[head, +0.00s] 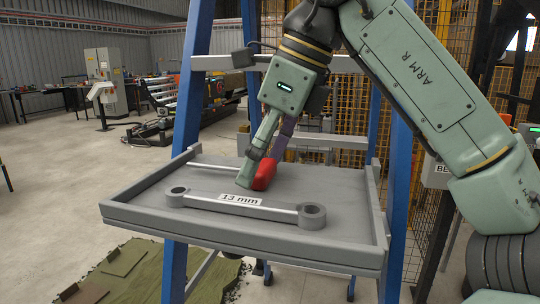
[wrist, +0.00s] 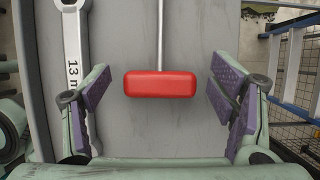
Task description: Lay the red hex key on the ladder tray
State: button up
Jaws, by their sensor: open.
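The red hex key has a red block handle (head: 264,173) and a thin straight metal shaft (head: 212,167). It lies on the grey ladder tray (head: 150,220), with the shaft pointing left in the head view. In the wrist view the red handle (wrist: 160,83) sits between the fingers and the shaft runs to the top edge. My gripper (head: 261,168) is low over the tray, around the handle. In the wrist view my gripper (wrist: 160,100) is open, with a gap on each side of the handle. My near finger hides part of the key in the head view.
A grey wrench (head: 240,207) labelled 13 mm lies along the tray's front side; in the wrist view the wrench (wrist: 73,70) is close to the left finger. The tray has a raised rim and sits between blue ladder rails (head: 190,90). Bare tray lies right of the handle.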

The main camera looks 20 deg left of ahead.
jog(key=v, duration=0.3)
jog(key=d, duration=1.1)
jog(key=shift+r, duration=0.2)
jog(key=shift+d, duration=0.55)
